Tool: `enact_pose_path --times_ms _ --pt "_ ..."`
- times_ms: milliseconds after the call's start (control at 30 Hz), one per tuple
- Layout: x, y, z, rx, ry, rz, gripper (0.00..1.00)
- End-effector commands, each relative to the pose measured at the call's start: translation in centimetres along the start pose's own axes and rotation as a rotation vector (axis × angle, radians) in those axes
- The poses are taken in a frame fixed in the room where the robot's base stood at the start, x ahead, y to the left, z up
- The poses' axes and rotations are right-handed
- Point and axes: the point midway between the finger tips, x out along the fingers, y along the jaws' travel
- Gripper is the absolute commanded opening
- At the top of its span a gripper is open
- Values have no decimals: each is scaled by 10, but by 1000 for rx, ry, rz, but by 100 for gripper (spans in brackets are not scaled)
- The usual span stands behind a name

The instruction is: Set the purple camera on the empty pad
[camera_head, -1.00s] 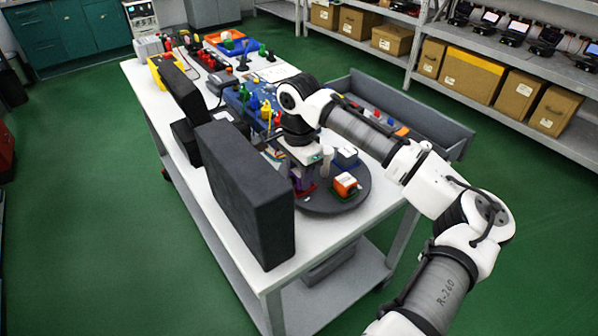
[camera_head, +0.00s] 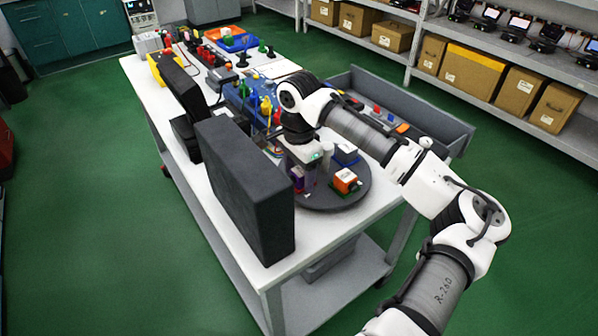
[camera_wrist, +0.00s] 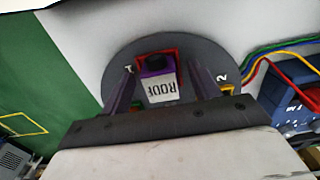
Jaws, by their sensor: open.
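The purple camera (camera_wrist: 160,88), with a white lettered label, sits at a red-rimmed pad (camera_wrist: 179,58) near the mark 1 on the dark round turntable (camera_wrist: 205,50). My gripper (camera_wrist: 162,70) is open, with one finger on each side of the camera and a visible gap to each. In the head view the purple camera (camera_head: 297,178) shows beside my gripper (camera_head: 308,184), partly covered by it. Its underside is hidden, so I cannot tell how firmly it rests. The turntable (camera_head: 325,204) also bears an orange and white camera (camera_head: 345,180) and a blue and white one (camera_head: 346,153).
A tall black panel (camera_head: 245,190) stands close left of the turntable on the white table (camera_head: 275,258). A grey bin (camera_head: 440,130) with small parts lies to the right. Coloured cables (camera_wrist: 285,55) and a blue box (camera_wrist: 290,105) are near the gripper.

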Motion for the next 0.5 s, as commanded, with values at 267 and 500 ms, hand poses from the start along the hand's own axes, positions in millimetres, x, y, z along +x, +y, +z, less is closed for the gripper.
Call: enact_pose_path --times_ms 267,500 --pt "-48 -1 0 -1 2 -5 61" --pt "-104 0 -1 1 4 -3 61"
